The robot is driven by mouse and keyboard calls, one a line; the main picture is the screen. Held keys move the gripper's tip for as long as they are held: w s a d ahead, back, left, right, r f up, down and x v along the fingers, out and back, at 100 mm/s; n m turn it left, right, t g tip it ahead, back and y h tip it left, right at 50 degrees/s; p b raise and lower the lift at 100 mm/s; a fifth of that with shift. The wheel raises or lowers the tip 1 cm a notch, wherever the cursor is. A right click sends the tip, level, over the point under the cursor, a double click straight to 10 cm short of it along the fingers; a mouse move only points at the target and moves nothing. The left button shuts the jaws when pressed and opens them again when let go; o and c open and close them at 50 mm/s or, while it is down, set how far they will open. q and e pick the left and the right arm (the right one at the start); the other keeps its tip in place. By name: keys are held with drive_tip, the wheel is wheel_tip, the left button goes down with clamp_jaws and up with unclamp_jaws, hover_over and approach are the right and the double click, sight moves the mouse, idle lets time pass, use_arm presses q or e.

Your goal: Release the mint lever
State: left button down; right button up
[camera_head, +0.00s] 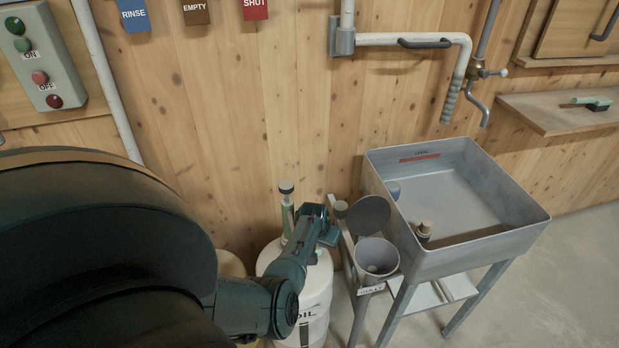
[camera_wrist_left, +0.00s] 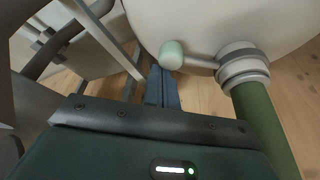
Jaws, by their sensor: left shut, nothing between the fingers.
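In the left wrist view a mint round knob (camera_wrist_left: 172,55) sits on the end of a short grey lever (camera_wrist_left: 201,62). The lever joins a grey collar (camera_wrist_left: 242,66) on a green tube (camera_wrist_left: 262,125). My left gripper (camera_wrist_left: 160,72) is shut and empty, with its fingertips right beside the knob; I cannot tell whether they touch. In the head view the green pump (camera_head: 287,213) with a dark top stands on the white drum (camera_head: 318,290) marked OIL. My left gripper (camera_head: 328,232) is right of the pump. The lever is not clearly visible there. My right gripper is not in view.
A grey sink (camera_head: 460,262) on a metal frame stands right of the drum. A grey bin (camera_head: 377,254) with a round lid (camera_head: 368,215) is close to my gripper. A wooden wall is behind. A control box (camera_head: 43,62) hangs at upper left.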

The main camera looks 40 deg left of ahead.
use_arm(q)
wheel_tip(320, 180, up, 10)
drive_tip(key=p, duration=0.2)
idle(0.7)
